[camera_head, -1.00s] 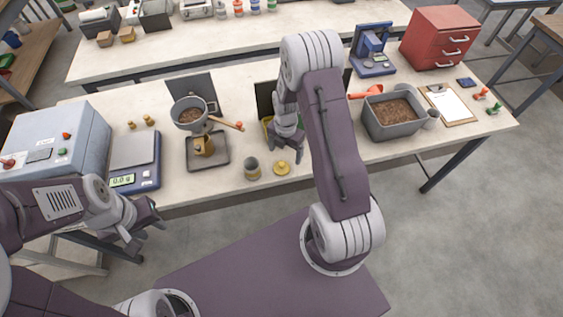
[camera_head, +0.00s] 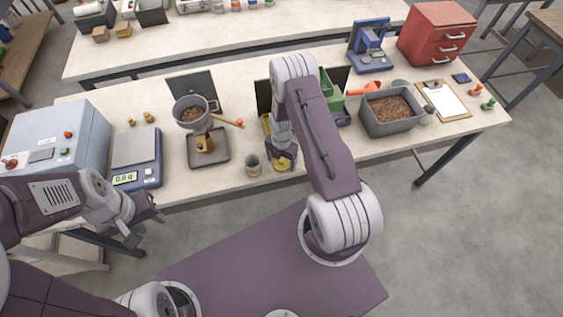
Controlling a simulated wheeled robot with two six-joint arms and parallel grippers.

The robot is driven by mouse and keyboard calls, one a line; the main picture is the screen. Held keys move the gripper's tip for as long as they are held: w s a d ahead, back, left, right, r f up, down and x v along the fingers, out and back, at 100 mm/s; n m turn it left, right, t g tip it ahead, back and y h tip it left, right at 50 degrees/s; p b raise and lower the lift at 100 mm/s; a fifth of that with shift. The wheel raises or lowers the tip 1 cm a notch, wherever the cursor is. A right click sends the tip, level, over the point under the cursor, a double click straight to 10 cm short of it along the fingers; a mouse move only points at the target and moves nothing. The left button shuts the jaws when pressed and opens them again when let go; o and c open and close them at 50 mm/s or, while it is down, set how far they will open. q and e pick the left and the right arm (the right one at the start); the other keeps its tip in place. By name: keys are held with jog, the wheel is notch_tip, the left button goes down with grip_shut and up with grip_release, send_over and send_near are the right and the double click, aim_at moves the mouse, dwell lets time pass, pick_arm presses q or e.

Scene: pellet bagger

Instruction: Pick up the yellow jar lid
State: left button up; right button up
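The yellow jar lid (camera_head: 282,164) lies near the front edge of the table, a round disc with a small knob. My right gripper (camera_head: 284,154) is right over it, pointing down, its fingers partly covering the lid's far side. Whether the fingers touch the lid or are open or shut is too small to tell. A grey open jar (camera_head: 253,166) stands just left of the lid. My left gripper (camera_head: 142,222) hangs in front of the table at the left, away from the lid; its fingers are seen side-on and their opening is unclear.
A grey tray (camera_head: 209,150) with a funnel (camera_head: 191,110) above it stands left of the jar. A blue scale (camera_head: 137,160) is further left. A bin of pellets (camera_head: 389,112) stands to the right. A green container (camera_head: 333,95) is behind my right arm.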

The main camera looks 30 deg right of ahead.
jog(key=shift+s, duration=0.1)
jog(key=c, duration=1.1)
